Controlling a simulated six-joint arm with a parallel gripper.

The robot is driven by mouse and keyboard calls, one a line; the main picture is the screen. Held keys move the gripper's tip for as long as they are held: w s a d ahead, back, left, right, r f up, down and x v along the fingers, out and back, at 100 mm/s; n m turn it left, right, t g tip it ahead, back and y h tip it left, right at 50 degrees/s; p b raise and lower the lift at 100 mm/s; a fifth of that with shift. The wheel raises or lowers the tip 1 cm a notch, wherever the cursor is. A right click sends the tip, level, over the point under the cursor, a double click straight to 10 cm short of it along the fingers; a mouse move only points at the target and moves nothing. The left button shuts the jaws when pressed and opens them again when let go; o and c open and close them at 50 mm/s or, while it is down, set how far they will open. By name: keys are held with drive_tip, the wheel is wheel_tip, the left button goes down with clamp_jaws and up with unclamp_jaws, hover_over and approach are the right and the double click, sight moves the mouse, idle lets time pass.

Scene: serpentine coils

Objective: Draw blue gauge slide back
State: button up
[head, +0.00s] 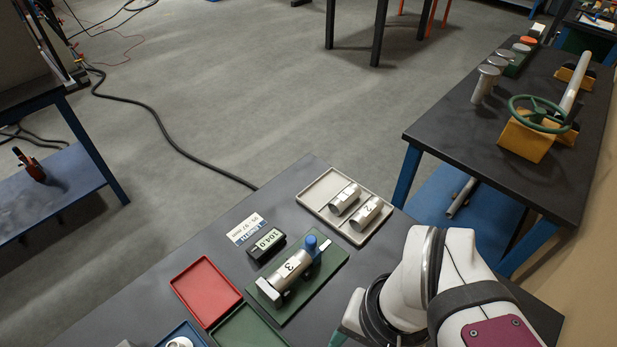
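The blue gauge slide (311,244) stands at the upper right end of a green gauge plate (290,312) on the dark table. A silver cylinder marked 3 (292,270) lies on the plate between the blue slide and a metal piece at its lower left end. The blue slide appears close against the cylinder; I cannot tell if they touch. A pale bar (325,253) reaches out to the right of the slide. My gripper (343,332) is at the bottom edge, below and right of the gauge, mostly hidden by my wrist; its fingertips do not show clearly.
A display reading 104.0 (266,246) and a label card (246,229) stand left of the gauge. A beige tray (320,186) holds cylinders 1 and 2. A red tray (205,291), a green tray (248,330) and a blue tray (168,341) lie lower left. Another table (500,180) stands right.

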drive_tip(key=shift+o, duration=0.7)
wheel_tip(320, 180, up, 2)
drive_tip(key=m+h, duration=0.2)
drive_tip(key=m, duration=0.1)
hover_over(311, 239)
wheel_tip(311, 239, down, 15)
drive_tip(key=shift+r, duration=0.2)
drive_tip(key=shift+f, duration=0.4)
clamp_jaws()
